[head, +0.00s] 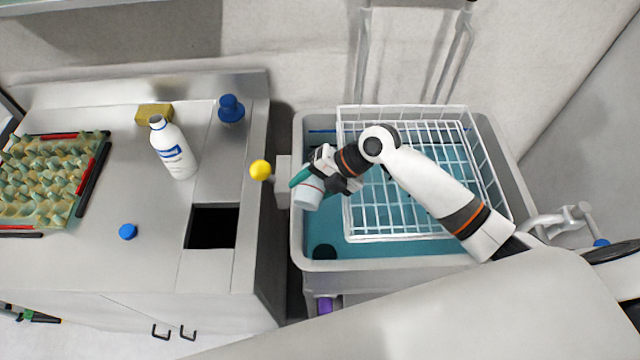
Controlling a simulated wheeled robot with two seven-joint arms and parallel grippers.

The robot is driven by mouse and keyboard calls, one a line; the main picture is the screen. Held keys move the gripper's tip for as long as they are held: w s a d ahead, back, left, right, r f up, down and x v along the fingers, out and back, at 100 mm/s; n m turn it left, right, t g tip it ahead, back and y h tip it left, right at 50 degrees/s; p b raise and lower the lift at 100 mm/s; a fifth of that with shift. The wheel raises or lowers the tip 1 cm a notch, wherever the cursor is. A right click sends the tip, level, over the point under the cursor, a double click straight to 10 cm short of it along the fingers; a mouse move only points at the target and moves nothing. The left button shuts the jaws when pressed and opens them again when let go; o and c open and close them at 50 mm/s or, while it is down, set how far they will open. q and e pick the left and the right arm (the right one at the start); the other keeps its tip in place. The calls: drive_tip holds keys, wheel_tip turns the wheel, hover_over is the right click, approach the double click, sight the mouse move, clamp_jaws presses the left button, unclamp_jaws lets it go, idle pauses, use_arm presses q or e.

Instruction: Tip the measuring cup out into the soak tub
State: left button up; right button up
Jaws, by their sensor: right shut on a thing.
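The measuring cup (308,194) is a small pale translucent cup with a reddish line around it. My right gripper (318,180) is shut on it and holds it over the left side of the soak tub (297,232). The cup looks tilted; whether anything is inside or flowing out cannot be told. The soak tub is a large grey basin with blue-green liquid. A white wire basket (398,238) sits in its middle and right part, beneath my right arm. My left gripper does not show.
On the steel counter left stand an uncapped white bottle (174,150), a blue cap (128,232), a yellow sponge (154,114), a blue stopper-like object (231,108) and an egg tray (40,180). A yellow knob (260,170) stands beside the tub's left wall. The counter has a dark opening (212,227).

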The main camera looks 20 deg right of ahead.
drive_tip(key=shift+s+a+r, duration=0.1)
drive_tip(key=shift+r+m+g+y+b, duration=0.3)
drive_tip(key=shift+g+y+b, duration=0.3)
drive_tip(key=shift+g+b, duration=0.1)
idle(0.7)
